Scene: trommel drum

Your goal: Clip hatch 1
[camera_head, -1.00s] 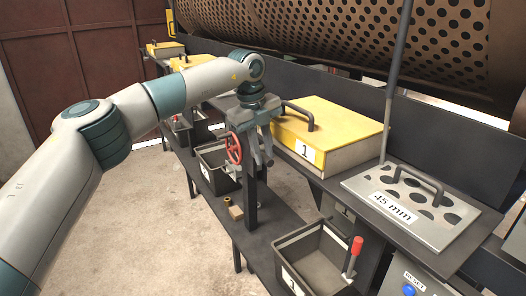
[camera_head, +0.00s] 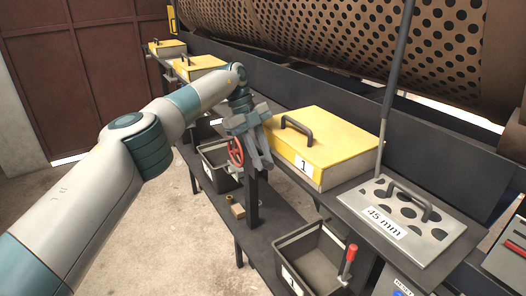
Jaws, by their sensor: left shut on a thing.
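Hatch 1 is a yellow-topped box lid (camera_head: 345,143) with a dark handle and a white label "1", lying flat and closed on the dark ledge. My left arm reaches in from the left, and its gripper (camera_head: 262,150) points down just left of the hatch's near left corner. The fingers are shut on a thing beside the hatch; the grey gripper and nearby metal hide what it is. My right gripper is not in view.
A perforated grey "45 mm" plate (camera_head: 436,240) with a handle lies right of the hatch. A black bin (camera_head: 283,243) and a red-handled lever (camera_head: 348,262) are below. More yellow hatches (camera_head: 200,64) run leftward. The perforated drum (camera_head: 340,40) fills the back. Open floor lies left.

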